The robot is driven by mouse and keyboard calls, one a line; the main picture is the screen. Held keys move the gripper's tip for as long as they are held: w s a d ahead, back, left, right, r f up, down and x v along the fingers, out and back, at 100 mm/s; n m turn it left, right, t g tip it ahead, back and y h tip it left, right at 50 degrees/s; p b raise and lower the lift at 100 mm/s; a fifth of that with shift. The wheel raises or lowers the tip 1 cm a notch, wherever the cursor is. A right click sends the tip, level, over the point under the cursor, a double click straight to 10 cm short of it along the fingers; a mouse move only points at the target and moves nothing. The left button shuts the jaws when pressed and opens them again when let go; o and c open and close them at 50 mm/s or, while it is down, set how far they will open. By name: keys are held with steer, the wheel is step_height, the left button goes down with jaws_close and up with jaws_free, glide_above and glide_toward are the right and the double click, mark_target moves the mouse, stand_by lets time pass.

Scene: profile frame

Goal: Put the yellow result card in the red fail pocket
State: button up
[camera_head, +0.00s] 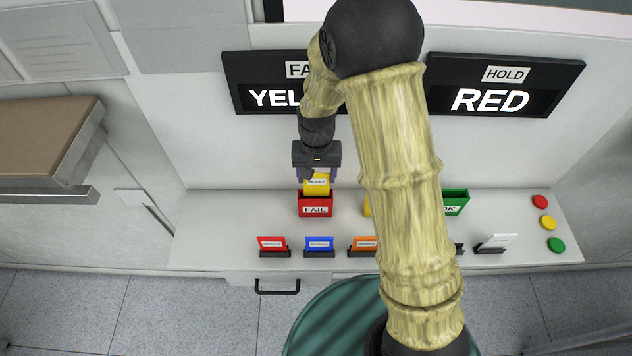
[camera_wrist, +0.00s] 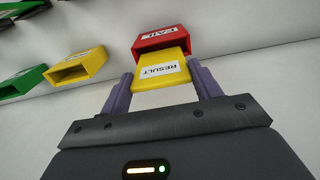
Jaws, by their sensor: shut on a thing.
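My gripper (camera_head: 317,176) is shut on the yellow result card (camera_head: 316,188), whose label reads RESULT. In the head view the card is upright at the mouth of the red fail pocket (camera_head: 315,210). In the wrist view the card (camera_wrist: 160,84) sits between the two fingers (camera_wrist: 162,90), and its far end meets the red pocket (camera_wrist: 161,39). The pocket's front wall hides the card's lower edge in the head view, so I cannot tell how deep it sits.
A yellow pocket (camera_wrist: 80,67) and a green pocket (camera_head: 456,202) stand to the right, partly behind my arm. Red (camera_head: 272,243), blue (camera_head: 319,243), orange (camera_head: 362,243) and white (camera_head: 496,241) cards stand in front. Buttons (camera_head: 548,222) are at the right. Dark signs (camera_head: 505,85) hang behind.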

mark_target(315, 185)
steer(key=shift+s+a, duration=0.15)
steer(key=shift+f, duration=0.3)
step_height(315, 185, down, 3)
steer(key=shift+p, duration=0.7)
steer(key=shift+f, duration=0.3)
steer(key=shift+f, duration=0.1)
steer(key=o, duration=1)
